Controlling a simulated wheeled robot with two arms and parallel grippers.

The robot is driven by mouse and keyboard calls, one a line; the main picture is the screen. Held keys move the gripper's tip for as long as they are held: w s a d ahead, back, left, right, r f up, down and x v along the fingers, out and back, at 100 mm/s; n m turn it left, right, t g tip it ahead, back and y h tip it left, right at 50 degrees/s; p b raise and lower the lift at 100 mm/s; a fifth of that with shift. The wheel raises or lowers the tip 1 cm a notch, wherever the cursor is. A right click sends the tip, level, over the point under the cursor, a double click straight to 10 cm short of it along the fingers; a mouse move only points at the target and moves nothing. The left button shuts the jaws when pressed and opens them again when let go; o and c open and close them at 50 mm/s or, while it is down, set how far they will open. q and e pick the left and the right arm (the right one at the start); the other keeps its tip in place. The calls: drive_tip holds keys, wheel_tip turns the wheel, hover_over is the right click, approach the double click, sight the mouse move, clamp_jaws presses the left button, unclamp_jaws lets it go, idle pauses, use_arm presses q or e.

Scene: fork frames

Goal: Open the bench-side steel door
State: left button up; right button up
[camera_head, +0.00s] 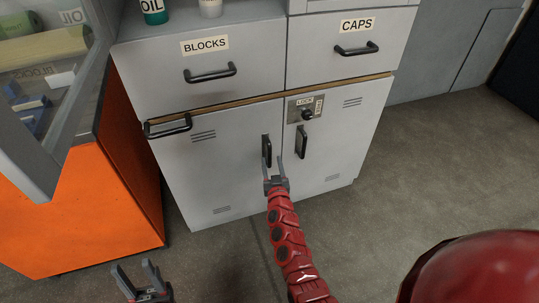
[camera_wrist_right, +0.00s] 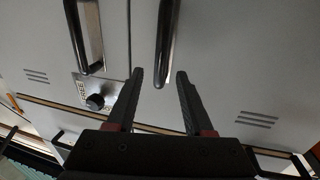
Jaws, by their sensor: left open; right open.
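The bench-side steel door (camera_head: 215,165) is the grey left door of the cabinet, beside the orange bench, and is shut. Its upright black handle (camera_head: 266,150) is near its right edge. My right gripper (camera_head: 274,165) is open at the lower end of this handle. In the right wrist view the handle (camera_wrist_right: 165,40) lies between the lines of the open fingers (camera_wrist_right: 160,75); I cannot tell whether they reach around it. Nothing is gripped. My left gripper (camera_head: 138,275) is open and empty, low at the left, away from the door.
The right door (camera_head: 345,135) is shut, with its own handle (camera_head: 301,142) and a lock plate with a knob (camera_head: 307,115). Shut drawers marked BLOCKS (camera_head: 205,75) and CAPS (camera_head: 350,60) are above. The orange bench (camera_head: 90,210) stands at left. Floor (camera_head: 440,160) is clear at right.

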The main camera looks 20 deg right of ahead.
sight(270, 154)
drive_tip(key=w, duration=0.1)
drive_tip(key=w+b, duration=0.1)
drive_tip(key=w, duration=0.3)
drive_tip(key=shift+d+f+b, duration=0.15)
drive_tip(key=shift+d+b, duration=0.2)
drive_tip(key=shift+w+d, duration=0.1)
drive_tip(key=shift+w, duration=0.15)
drive_tip(key=shift+c, duration=0.2)
clamp_jaws()
idle(0.7)
